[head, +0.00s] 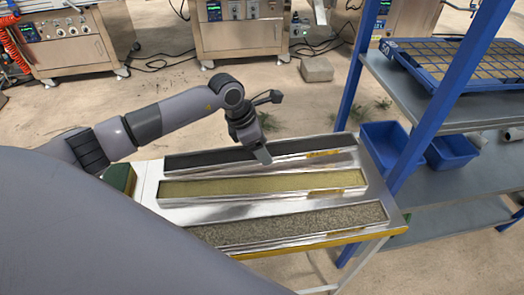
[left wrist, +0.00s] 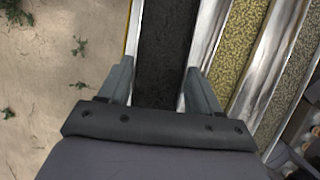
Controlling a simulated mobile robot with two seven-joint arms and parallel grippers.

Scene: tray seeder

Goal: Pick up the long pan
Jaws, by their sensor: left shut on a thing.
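Three long metal pans lie side by side on a metal table. The far pan (head: 215,168) holds dark, soil-like material. My left gripper (head: 261,155) points down at the middle of this far pan. In the left wrist view its two fingers (left wrist: 158,85) stand on either side of the far pan's metal walls (left wrist: 207,38), shut on it across its width. I cannot tell whether the pan is clear of the table. The middle pan (head: 270,194) holds yellowish grains, and the near pan (head: 300,238) holds grey speckled grains. My right gripper is out of view.
A blue-framed shelf (head: 440,195) stands close to the table's right end, with blue bins (head: 385,145) and a blue grid tray (head: 460,62). A dark green object (head: 119,179) is at the table's left end. Machines (head: 240,35) stand at the back beyond open floor.

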